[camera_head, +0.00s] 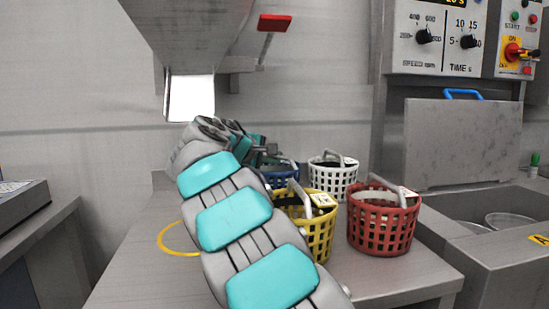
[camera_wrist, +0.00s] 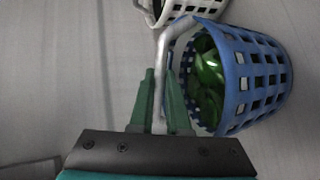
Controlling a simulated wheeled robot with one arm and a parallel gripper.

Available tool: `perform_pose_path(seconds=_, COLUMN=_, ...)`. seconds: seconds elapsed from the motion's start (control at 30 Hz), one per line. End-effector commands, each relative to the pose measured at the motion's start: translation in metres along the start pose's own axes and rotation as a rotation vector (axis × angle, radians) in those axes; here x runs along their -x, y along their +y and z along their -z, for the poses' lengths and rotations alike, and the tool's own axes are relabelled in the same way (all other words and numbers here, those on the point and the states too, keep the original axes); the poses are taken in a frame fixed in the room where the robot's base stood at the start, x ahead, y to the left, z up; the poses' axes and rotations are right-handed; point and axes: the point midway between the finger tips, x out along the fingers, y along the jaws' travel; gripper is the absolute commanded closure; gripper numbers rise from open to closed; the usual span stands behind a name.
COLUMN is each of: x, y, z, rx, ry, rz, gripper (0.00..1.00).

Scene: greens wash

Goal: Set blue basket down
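The blue basket (camera_wrist: 262,75) holds green leaves and shows large at the right of the wrist view. Its grey handle runs down between my gripper's green fingers (camera_wrist: 160,92), which are close on both sides of it. In the head view the blue basket (camera_head: 285,174) is mostly hidden behind my arm and the yellow basket. My gripper (camera_head: 268,154) is partly visible there, at the basket's upper left. I cannot tell whether the basket's bottom touches the table.
A white basket (camera_head: 332,178), a yellow basket (camera_head: 320,230) and a red basket (camera_head: 381,222) stand on the metal table (camera_head: 375,284). A yellow ring (camera_head: 163,246) marks the table at left. A chute (camera_head: 190,35) hangs above. An open-lidded basin (camera_head: 470,205) is at right.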

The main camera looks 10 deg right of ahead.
Motion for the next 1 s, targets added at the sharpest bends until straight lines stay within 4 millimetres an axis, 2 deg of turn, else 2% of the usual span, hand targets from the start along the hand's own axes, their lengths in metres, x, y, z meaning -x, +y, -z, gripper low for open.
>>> perform_pose_path(seconds=0.03, x=0.000, y=0.001, z=0.000, rx=0.000, ry=0.000, rz=-0.001, gripper=0.80)
perform_pose_path(seconds=0.27, x=0.000, y=0.000, z=0.000, rx=0.000, ry=0.000, rz=0.000, gripper=0.56)
perform_pose_path(seconds=0.67, x=0.006, y=0.001, z=0.000, rx=0.000, ry=0.001, rz=0.000, gripper=0.56)
perform_pose_path(seconds=0.87, x=0.030, y=0.001, z=0.000, rx=-0.001, ry=0.000, rz=0.000, gripper=0.56)
perform_pose_path(seconds=1.0, x=0.058, y=0.001, z=0.001, rx=-0.001, ry=0.002, rz=-0.001, gripper=0.56)
